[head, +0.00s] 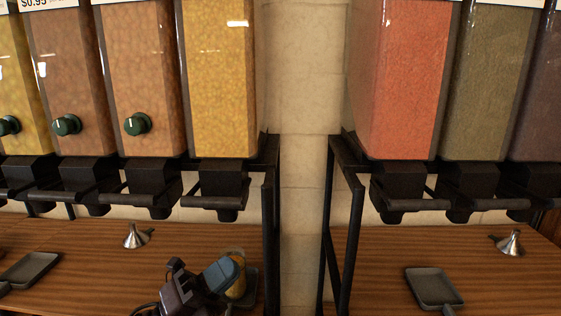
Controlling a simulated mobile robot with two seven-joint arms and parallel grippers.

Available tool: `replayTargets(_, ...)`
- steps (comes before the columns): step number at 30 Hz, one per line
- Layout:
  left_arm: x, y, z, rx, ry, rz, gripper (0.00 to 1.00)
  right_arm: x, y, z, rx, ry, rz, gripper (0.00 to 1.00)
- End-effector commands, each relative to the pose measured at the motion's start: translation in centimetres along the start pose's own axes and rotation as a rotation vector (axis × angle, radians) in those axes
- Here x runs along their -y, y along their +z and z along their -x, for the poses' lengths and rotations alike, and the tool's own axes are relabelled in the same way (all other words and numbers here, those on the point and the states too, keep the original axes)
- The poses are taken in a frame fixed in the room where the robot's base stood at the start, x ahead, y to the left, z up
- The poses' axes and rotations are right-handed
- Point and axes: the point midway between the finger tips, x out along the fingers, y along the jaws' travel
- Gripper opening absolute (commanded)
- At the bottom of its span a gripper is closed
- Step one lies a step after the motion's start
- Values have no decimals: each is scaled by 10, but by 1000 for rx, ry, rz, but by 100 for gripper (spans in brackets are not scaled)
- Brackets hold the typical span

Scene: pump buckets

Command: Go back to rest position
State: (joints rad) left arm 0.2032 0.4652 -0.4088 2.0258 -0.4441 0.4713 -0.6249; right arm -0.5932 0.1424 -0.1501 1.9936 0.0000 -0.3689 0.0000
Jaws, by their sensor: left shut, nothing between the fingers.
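My left gripper (222,273) is at the bottom of the head view, over the left wooden counter. Its fingers are shut and hold nothing. Right behind its fingertips stands a clear container (238,258) with yellow contents, partly hidden by the gripper. I cannot tell whether the fingers touch it. The container appears to stand on a dark tray (252,283) below the yellow dispenser bin (219,80). My right gripper is out of view.
The left counter (75,255) holds a metal funnel (135,237) and a dark scoop tray (30,269). The right counter (375,265) holds another funnel (511,243) and tray (433,286). Black rack posts (270,245) stand close to the gripper's right. Dispenser spouts (217,190) overhang the counters.

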Motion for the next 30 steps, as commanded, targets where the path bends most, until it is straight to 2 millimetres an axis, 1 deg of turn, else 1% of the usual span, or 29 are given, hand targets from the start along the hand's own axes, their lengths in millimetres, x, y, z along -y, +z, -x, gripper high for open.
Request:
replayTargets(1, -13, 6, 18, 101, 33, 88, 0, 0, -1, 0, -2, 0, 0, 95)
replayTargets(5, -44, 17, 68, 351, 103, 310, 0, 0, -1, 0, -1, 0, 0, 95)
replayTargets(6, -53, 19, 85, 429, 121, 377, 0, 0, 0, 0, -1, 0, 0, 95)
replayTargets(8, -68, 20, 112, 548, 147, 479, 0, 0, 0, 0, 1, 0, 0, 95)
replayTargets(9, -77, 19, 131, 628, 161, 544, 0, 0, 1, 0, 2, 0, 0, 95)
replayTargets(11, -90, 15, 161, 750, 181, 643, 0, 0, 2, 1, 5, 1, 0, 95)
replayTargets(12, -98, 11, 182, 833, 191, 708, 0, 0, 4, 1, 7, 1, -1, 95)
replayTargets(14, -110, 2, 215, 958, 204, 804, 0, 0, 6, 2, 11, 1, -1, 95)
replayTargets(15, -117, -5, 237, 1044, 210, 865, 0, 0, 7, 3, 14, 2, -1, 95)
replayTargets(16, -122, -12, 253, 1108, 214, 911, 0, 0, 8, 3, 16, 2, -2, 95)
replayTargets(17, -127, -19, 270, 1172, 216, 956, 0, -1, 9, 4, 18, 2, -2, 95)
replayTargets(18, -132, -30, 291, 1255, 217, 1012, 0, -1, 10, 4, 21, 3, -2, 95)
replayTargets(20, -138, -46, 320, 1371, 215, 1088, 0, -1, 12, 5, 23, 3, -2, 95)
replayTargets(21, -140, -57, 337, 1442, 211, 1133, 0, -1, 12, 5, 24, 3, -2, 95)
replayTargets(24, -144, -82, 372, 1587, 200, 1221, 0, -1, 12, 5, 24, 3, -2, 95)
replayTargets(25, -145, -88, 380, 1621, 197, 1240, 0, -1, 12, 5, 23, 3, -2, 95)
replayTargets(27, -145, -99, 394, 1683, 188, 1275, 0, -1, 11, 4, 22, 3, -2, 95)
replayTargets(30, -145, -108, 404, 1730, 182, 1301, 0, -1, 9, 3, 18, 2, -1, 95)
